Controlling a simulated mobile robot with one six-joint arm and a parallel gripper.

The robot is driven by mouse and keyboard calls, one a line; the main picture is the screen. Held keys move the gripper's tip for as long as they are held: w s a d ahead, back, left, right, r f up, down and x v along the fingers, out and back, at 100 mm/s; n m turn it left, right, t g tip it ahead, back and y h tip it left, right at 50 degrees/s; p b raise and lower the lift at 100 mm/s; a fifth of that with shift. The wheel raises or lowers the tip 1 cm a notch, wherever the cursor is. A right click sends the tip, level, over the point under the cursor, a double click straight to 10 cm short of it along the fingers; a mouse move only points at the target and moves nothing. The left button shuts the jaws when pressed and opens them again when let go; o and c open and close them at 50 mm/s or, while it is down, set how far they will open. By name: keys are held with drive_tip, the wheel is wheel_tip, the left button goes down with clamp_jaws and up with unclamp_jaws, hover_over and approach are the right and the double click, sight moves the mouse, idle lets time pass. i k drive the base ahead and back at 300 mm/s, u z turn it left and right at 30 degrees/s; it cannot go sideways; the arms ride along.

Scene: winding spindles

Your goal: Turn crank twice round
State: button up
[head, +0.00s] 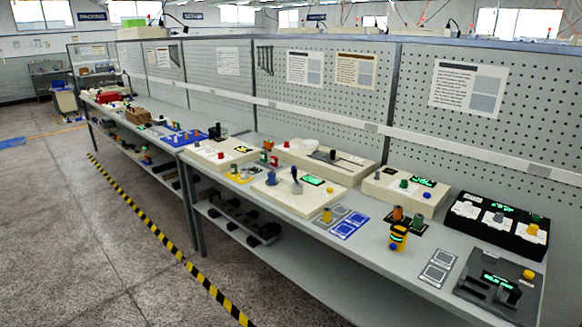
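A long grey workbench (385,238) runs from the front right to the far left in the head view. A low cream box (325,196) at mid bench carries a small green display, a blue knob (271,179) and an upright dark handle (296,182) that may be the crank. Behind it, another cream box (345,172) carries a dark flat bar (335,157) with a small upright piece. I cannot tell for sure which of these is the crank, or its turn angle. My gripper is not in view.
A black box with dials (497,226) and a dark grey unit (497,285) stand at the right. A yellow and black cylinder (398,237) stands before a cream box (404,190). A pegboard wall (400,95) backs the bench. The floor (120,220) in front is clear.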

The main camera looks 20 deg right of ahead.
sight(297, 187)
drive_tip(key=z, duration=0.15)
drive_tip(key=i, duration=1.25)
drive_tip(key=u, duration=0.35)
